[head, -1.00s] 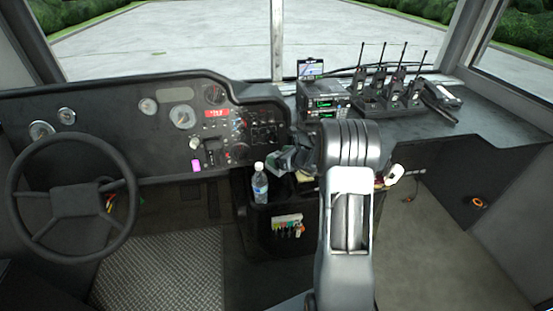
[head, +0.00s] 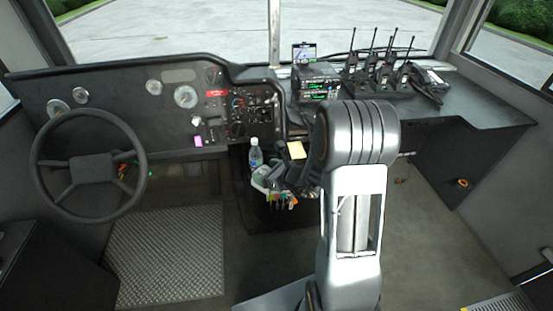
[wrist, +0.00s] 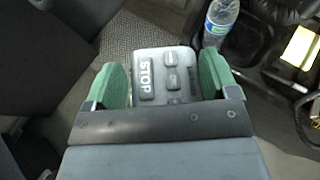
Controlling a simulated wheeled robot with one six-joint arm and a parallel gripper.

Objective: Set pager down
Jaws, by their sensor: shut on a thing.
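The pager, a pale grey box with a dark STOP key and smaller keys, shows in the wrist view (wrist: 163,75). My gripper (wrist: 164,84) is shut on it, with a green fingertip at each side. The pager is held with its keys facing the wrist camera. In the head view my gripper (head: 271,178) is beside and below the water bottle, partly hidden by my own arm. The pager is too small there to make out clearly. I cannot tell whether its underside touches anything.
A water bottle (head: 255,155) stands close by; it also shows in the wrist view (wrist: 220,22). A yellow note (head: 297,150) lies right of it. Several radios (head: 382,75) stand on the dashboard shelf. The steering wheel (head: 90,168) is at left.

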